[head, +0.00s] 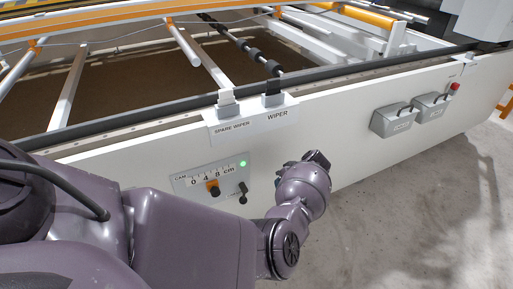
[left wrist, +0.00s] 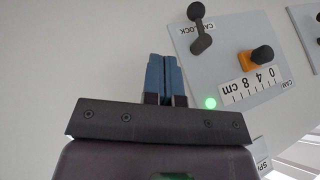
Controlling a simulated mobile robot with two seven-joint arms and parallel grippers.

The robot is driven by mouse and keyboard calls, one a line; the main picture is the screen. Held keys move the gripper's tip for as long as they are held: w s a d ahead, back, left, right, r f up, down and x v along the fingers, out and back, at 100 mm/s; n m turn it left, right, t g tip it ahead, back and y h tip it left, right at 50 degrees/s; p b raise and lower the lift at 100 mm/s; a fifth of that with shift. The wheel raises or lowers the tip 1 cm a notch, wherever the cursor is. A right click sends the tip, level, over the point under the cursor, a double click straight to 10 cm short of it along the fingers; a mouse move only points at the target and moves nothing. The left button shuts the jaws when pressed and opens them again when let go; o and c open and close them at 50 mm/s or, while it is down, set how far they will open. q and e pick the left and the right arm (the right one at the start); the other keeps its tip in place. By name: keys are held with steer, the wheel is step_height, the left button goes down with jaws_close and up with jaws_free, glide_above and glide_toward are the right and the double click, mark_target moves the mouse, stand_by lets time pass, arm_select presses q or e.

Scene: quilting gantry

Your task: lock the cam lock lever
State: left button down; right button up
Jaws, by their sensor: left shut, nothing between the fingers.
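The cam lock lever (head: 242,193) is a short black lever with rounded ends on the grey cam panel (head: 183,186). It stands roughly upright in the head view. My left gripper (head: 318,160) is to the right of the panel in the head view. Its blue fingers (left wrist: 164,74) are shut and empty, apart from the lever. My right gripper is not in view.
The panel has a 0 4 8 cm scale, an orange slider with a black knob (head: 212,187) and a lit green lamp (head: 243,164). Above are the spare wiper and wiper holders (head: 252,117). Two grey boxes (head: 391,121) sit farther right. The white wall between is clear.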

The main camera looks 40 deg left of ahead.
arm_select(q)
steer(key=shift+s+d+f, duration=0.15)
steer(key=s+a+f+b, duration=0.4)
steer(key=s+a+f, duration=0.1)
steer(key=a+f, duration=0.3)
steer(key=shift+f, duration=0.2)
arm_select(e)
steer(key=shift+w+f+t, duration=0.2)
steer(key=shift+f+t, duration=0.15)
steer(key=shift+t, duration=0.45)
arm_select(q)
steer(key=shift+s, duration=0.1)
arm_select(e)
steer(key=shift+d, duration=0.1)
